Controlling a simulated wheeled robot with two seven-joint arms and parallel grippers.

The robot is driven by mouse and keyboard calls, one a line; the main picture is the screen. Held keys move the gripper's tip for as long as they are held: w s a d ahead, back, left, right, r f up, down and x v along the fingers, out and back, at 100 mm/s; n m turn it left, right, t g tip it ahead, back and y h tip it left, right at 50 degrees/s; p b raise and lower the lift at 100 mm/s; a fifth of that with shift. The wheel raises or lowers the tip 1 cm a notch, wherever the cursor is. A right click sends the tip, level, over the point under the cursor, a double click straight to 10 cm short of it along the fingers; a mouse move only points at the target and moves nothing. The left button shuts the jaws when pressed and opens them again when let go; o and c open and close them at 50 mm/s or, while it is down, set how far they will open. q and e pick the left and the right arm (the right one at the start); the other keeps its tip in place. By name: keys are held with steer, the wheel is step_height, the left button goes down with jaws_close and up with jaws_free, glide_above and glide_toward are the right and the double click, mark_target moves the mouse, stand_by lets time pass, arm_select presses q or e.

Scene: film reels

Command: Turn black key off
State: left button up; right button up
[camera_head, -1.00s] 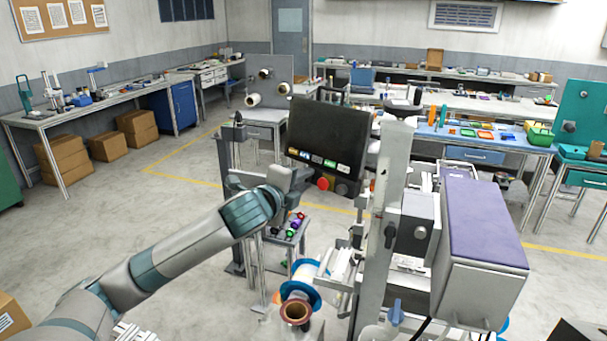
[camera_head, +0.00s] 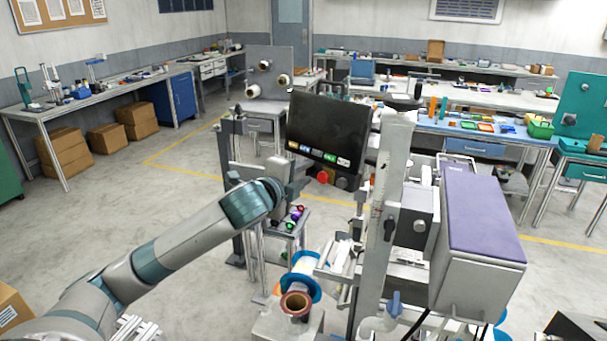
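A dark round knob (camera_head: 342,184), which appears to be the black key, sits on the lower edge of the tilted black screen panel (camera_head: 328,128). A red round button (camera_head: 323,177) is just left of it. My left gripper (camera_head: 297,178) is at the lower left of the panel, beside the red button and apart from the dark knob. Its fingers are small and partly hidden by my own wrist, so I cannot tell their opening. The knob's turned position is too small to read. My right gripper is not in view.
A machine with a metal column (camera_head: 390,215) and a purple-topped box (camera_head: 483,215) stands right of the panel. A small stand with coloured knobs (camera_head: 290,222) is under my wrist. Open floor lies to the left.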

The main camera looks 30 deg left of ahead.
arm_select(q)
steer(key=shift+b+v, duration=0.6)
steer(key=shift+v, duration=0.25)
steer(key=b+v, duration=0.2)
steer(key=v, duration=0.4)
steer(key=shift+w, duration=0.1)
